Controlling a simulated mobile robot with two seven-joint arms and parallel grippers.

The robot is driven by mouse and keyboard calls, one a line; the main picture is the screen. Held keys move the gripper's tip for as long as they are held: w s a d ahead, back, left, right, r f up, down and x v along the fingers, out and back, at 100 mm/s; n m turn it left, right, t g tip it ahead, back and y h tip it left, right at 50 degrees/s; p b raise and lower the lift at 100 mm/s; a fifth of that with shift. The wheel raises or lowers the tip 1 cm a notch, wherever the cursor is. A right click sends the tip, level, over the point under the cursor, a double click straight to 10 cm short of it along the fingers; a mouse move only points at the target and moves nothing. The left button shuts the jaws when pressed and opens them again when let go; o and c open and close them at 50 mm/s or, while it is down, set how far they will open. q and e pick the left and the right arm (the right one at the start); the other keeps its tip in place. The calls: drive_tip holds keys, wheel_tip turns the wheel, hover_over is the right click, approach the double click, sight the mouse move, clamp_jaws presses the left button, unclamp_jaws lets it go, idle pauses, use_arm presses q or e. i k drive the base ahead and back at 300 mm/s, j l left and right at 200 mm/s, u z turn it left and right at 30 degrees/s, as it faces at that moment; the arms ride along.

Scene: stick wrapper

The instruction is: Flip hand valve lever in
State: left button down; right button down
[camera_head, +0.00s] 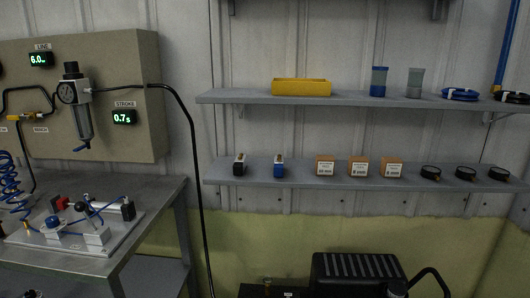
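No part is plainly marked as the hand valve. A small yellow valve-like fitting (25,117) sits in the black hose line on the beige wall panel at the left; its lever position is too small to tell. On the bench at lower left, a grey plate (75,252) carries a small pneumatic assembly with a red part (62,203), a blue round knob (53,222), a dark cylinder block (128,210) and blue tubes. A lever there cannot be made out. Neither of my grippers is in clear view.
The panel (135,65) bears a regulator (76,95) and displays reading 6.0 and 0.7s. A metal bench (165,190) stands below. Two wall shelves (230,97) hold a yellow bin (301,87), cups, boxes and gauges. A black ribbed unit (357,267) stands low at centre right.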

sight(80, 206)
drive_tip(key=u, duration=1.3)
